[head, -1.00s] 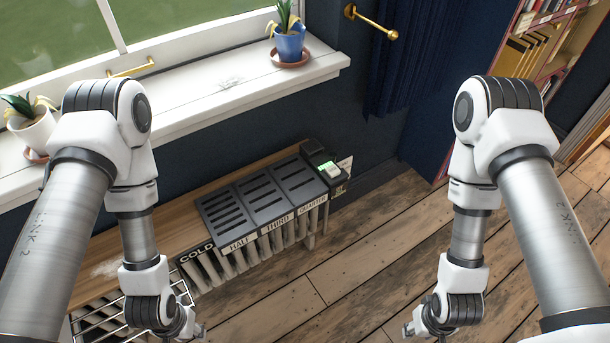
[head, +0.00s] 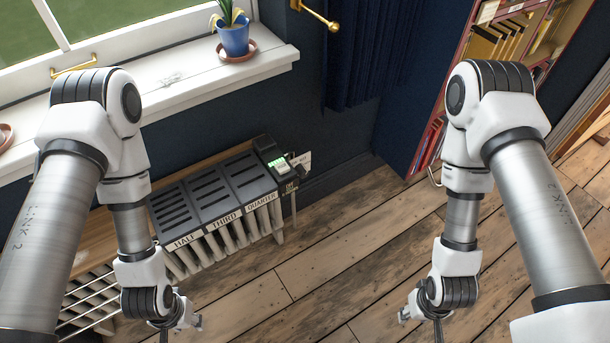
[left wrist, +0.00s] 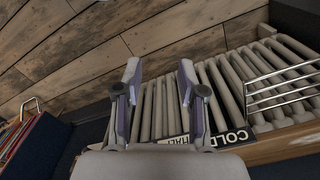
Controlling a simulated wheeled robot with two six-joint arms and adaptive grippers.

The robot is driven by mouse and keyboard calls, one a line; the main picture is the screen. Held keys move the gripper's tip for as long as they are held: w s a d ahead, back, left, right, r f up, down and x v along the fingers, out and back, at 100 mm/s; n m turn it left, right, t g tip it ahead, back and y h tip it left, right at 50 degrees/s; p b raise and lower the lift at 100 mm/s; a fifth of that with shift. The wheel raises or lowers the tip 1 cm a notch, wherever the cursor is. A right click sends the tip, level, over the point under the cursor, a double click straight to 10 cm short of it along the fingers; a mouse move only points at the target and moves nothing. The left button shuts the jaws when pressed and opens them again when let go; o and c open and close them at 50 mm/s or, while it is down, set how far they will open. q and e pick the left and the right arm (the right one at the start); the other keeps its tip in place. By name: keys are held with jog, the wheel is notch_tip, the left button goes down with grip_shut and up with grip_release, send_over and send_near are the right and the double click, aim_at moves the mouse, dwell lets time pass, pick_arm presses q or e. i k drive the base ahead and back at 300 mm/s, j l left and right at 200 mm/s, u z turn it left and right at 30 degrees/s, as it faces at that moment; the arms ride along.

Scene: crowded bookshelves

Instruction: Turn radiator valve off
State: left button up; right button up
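The pale ribbed radiator (head: 222,240) stands under the window, with a dark slotted top whose plates read HALF, THIRD and QUARTER. A dark control box (head: 291,180) with a lit green-white part (head: 278,164) sits at its right end; I cannot tell the valve's setting. In the left wrist view the radiator ribs (left wrist: 212,86) and a COLD plate (left wrist: 237,136) lie beyond my left gripper (left wrist: 160,72). Its fingers are apart and empty. In the head view my left gripper (head: 196,321) is in front of the radiator. My right gripper (head: 405,314) hangs over the floor, its fingers too small to read.
A wire rack (head: 90,300) is at the radiator's left end, partly behind my left arm. A white windowsill (head: 185,95) with a blue potted plant (head: 233,38) overhangs the wall. A bookshelf (head: 470,75) stands at right. The wooden floor (head: 330,260) between my arms is clear.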

aim_at(302, 170)
jog(key=i+l+u, duration=0.15)
jog(key=l, duration=0.6)
jog(key=i+l+u, duration=0.1)
jog(key=l, duration=0.65)
jog(key=i+l+u, duration=0.15)
jog(key=l, duration=0.65)
jog(key=i+l+u, duration=0.15)
jog(key=l, duration=0.65)
